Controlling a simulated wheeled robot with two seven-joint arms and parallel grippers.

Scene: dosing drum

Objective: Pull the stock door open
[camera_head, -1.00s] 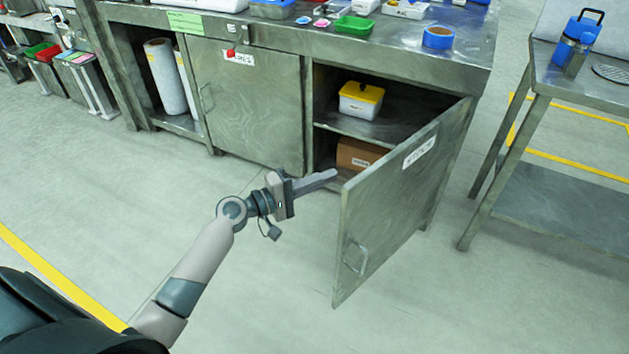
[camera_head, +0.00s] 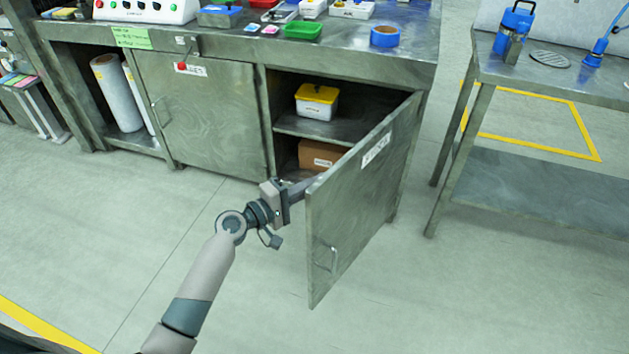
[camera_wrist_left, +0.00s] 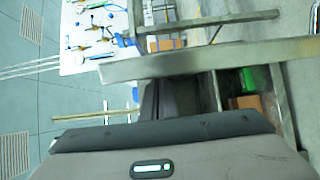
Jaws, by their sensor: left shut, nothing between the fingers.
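The stock door (camera_head: 350,215) is a grey metal panel with a white label, hinged at its right side and standing wide open. Its handle (camera_head: 328,259) is on the outer face near the lower free edge. My left gripper (camera_head: 308,186) is shut and empty. Its fingers reach behind the free edge of the door, on the inner side, and the tips are partly hidden by it. Whether they touch is unclear. In the left wrist view the fingers (camera_wrist_left: 168,98) reach to the door's edge (camera_wrist_left: 190,62). My right gripper is not in view.
Inside the open cabinet are a white box with a yellow lid (camera_head: 317,101) and a brown carton (camera_head: 318,154). The neighbouring door (camera_head: 205,120) is closed. A metal side table (camera_head: 540,80) stands at the right. Floor in front is clear.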

